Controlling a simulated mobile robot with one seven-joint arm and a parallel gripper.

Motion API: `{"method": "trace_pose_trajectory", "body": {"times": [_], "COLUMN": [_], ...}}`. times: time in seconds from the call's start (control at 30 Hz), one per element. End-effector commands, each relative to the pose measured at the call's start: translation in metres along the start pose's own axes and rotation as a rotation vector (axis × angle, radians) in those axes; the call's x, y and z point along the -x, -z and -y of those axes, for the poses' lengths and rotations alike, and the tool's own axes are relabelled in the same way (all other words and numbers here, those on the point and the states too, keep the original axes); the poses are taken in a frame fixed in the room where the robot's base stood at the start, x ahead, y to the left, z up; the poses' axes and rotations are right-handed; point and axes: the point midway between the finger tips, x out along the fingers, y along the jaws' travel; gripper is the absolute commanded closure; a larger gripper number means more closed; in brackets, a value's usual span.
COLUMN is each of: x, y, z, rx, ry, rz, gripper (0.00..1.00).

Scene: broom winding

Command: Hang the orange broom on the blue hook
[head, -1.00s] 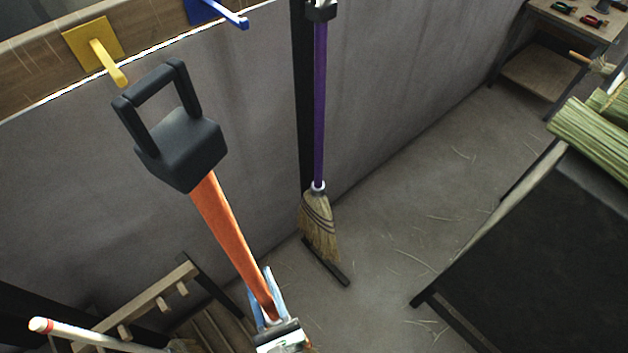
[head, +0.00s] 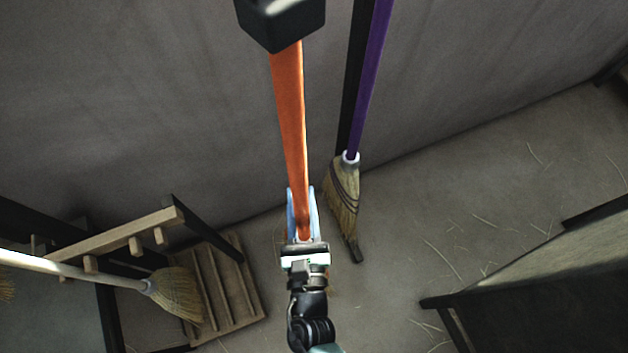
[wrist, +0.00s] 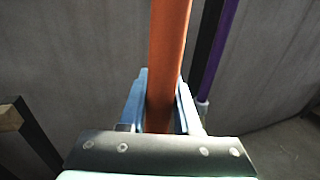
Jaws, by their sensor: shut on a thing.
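The orange broom (head: 289,130) stands nearly upright in the head view, its orange handle running up to a black block-shaped top piece (head: 283,22) that is cut off by the upper edge. My gripper (head: 302,215) is shut on the orange handle, with a light blue finger on each side of it. In the wrist view the handle (wrist: 170,50) rises between the fingers (wrist: 161,105) and out of the top of the picture. The broom's lower end is hidden behind my gripper. The blue hook is out of view in both current frames.
A purple-handled broom (head: 368,85) hangs or stands by a black post just right of the orange one. A wooden rack (head: 130,235) and a white-handled broom (head: 75,270) are at lower left. A dark table (head: 540,280) is at right. Floor between is open, with straw bits.

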Motion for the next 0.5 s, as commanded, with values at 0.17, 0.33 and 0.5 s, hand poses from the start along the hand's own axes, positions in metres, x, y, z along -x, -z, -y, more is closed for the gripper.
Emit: {"method": "trace_pose_trajectory", "body": {"times": [0.17, 0.33, 0.5], "x": [-0.003, -0.005, -0.007], "y": [0.042, 0.072, 0.102], "z": [0.001, 0.001, 0.001], "rx": [-0.002, -0.002, -0.002], "ry": [0.004, 0.006, 0.005], "rz": [0.004, 0.004, 0.003], "gripper": [1.00, 1.00, 1.00]}}
